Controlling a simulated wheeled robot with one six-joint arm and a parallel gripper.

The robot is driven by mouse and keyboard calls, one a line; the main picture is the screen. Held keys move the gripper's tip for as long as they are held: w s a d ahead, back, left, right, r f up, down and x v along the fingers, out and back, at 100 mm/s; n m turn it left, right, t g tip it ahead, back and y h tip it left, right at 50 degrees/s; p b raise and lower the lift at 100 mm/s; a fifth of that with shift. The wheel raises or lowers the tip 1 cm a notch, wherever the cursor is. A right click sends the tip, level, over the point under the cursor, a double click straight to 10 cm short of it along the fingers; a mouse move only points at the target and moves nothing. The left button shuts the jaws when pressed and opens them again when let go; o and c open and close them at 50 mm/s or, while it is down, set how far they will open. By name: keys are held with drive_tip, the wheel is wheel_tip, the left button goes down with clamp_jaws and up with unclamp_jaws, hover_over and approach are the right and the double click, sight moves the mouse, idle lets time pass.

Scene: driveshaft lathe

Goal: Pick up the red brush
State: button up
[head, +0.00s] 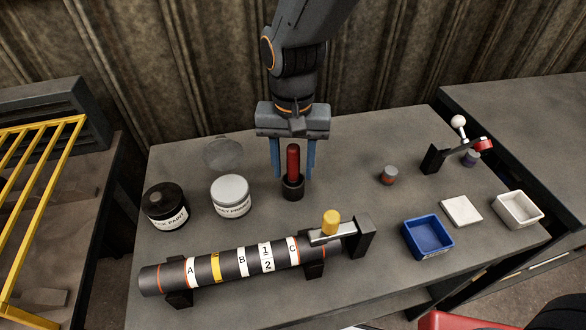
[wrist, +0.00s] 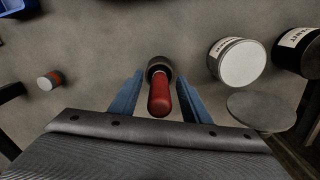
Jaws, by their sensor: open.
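The red brush (head: 293,163) stands upright in a small black cup (head: 292,190) near the middle of the table. In the wrist view its red handle (wrist: 160,97) points toward the camera, with the dark cup (wrist: 158,67) behind it. My gripper (head: 293,174) is open, with one blue finger on each side of the red handle. In the wrist view my gripper (wrist: 160,98) shows gaps between both fingers and the handle. The brush's lower end is hidden in the cup.
A white-lidded can (head: 231,194) and a black paint can (head: 165,204) stand left of the cup. A labelled shaft (head: 230,264) lies on supports in front. A small grey cylinder (head: 389,175), blue tray (head: 428,237) and white tray (head: 517,209) are at right.

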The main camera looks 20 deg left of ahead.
sight(293, 147)
clamp_jaws()
wheel_tip(293, 147, up, 10)
drive_tip(key=shift+r+b, duration=0.1)
drive_tip(key=shift+b, duration=0.65)
